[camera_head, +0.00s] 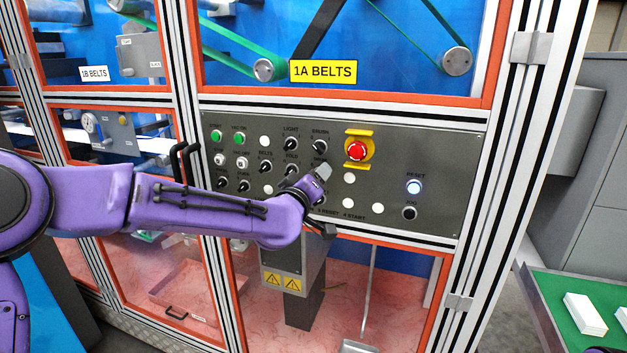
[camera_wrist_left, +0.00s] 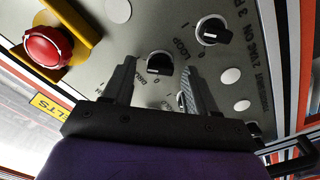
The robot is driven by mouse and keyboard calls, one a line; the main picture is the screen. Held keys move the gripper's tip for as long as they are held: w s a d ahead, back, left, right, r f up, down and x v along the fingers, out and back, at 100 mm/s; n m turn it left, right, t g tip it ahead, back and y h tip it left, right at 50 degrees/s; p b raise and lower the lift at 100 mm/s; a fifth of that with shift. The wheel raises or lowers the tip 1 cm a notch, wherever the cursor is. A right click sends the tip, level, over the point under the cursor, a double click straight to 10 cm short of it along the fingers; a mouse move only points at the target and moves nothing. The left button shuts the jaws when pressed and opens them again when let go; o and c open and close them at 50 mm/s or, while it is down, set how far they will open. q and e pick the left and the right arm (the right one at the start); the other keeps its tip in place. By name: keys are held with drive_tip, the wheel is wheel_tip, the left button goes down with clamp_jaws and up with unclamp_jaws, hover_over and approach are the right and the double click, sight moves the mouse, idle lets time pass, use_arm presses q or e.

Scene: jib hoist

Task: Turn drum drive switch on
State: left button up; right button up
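The grey control panel (camera_head: 440,155) has several black rotary switches. My left gripper (camera_head: 322,174) is at the panel, left of and below the red emergency stop, and covers part of the switch rows. In the left wrist view, the gripper (camera_wrist_left: 156,68) is open, with a black switch (camera_wrist_left: 160,63) between its fingertips. This appears to be the drum drive switch; its label is partly hidden by a finger. I cannot tell whether the fingers touch it. A "LOOP" switch (camera_wrist_left: 212,30) lies just beyond. My right gripper is not in view.
The emergency stop (camera_head: 356,150) in its yellow guard sits close to the gripper. Lit reset button (camera_head: 414,187) and jog button (camera_head: 409,213) are farther right. Aluminium frame posts (camera_head: 490,200) border the panel. A green table (camera_head: 560,310) stands at lower right.

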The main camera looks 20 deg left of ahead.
use_arm(q)
drive_tip(key=s+b, duration=0.1)
drive_tip(key=s, duration=0.9)
drive_tip(key=shift+s+a, duration=0.25)
drive_tip(key=shift+d, duration=0.1)
